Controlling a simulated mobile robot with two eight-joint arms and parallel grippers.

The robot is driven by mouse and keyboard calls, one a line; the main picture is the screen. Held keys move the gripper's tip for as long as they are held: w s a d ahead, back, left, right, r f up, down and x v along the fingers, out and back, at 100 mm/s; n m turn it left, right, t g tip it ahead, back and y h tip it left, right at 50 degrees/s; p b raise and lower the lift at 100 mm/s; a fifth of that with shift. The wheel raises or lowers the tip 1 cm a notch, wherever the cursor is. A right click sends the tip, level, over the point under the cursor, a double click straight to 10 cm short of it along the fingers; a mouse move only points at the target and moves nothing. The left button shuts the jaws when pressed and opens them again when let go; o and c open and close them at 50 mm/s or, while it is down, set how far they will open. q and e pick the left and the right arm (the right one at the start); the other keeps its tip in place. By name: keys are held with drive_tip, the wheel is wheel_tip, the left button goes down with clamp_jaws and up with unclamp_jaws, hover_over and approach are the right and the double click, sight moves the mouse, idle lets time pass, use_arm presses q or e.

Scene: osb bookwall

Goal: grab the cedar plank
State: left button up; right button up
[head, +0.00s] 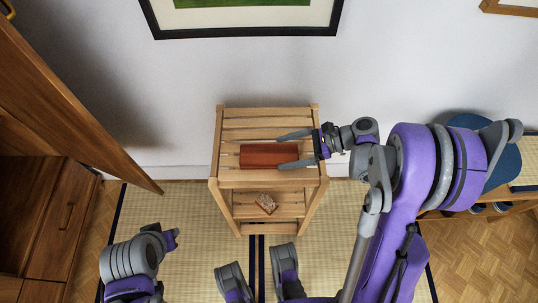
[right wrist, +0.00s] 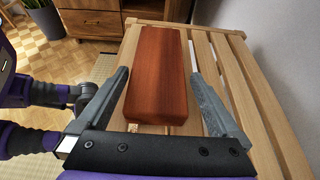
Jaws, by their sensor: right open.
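The cedar plank (head: 268,155) is a reddish-brown block lying flat on the top of a slatted wooden stand (head: 265,123). It also shows in the right wrist view (right wrist: 158,75), lengthwise between my fingers. My right gripper (head: 293,150) is open, with one finger along each long side of the plank's near end. In the right wrist view, gaps show between the fingers and the plank, so it is not gripped. My left arm (head: 135,262) shows at the lower left, low and away from the stand; its fingers cannot be made out clearly.
A small brown-and-white object (head: 266,203) lies on the stand's lower shelf. A wooden cabinet (head: 50,225) with an open door (head: 75,95) is on the left. A blue round seat (head: 505,165) is on the right. The wall with a framed picture is behind the stand.

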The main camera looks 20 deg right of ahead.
sight(280, 153)
drive_tip(key=x, duration=0.4)
drive_tip(key=shift+a, duration=0.35)
drive_tip(key=shift+c, duration=0.2)
drive_tip(key=c, duration=1.2)
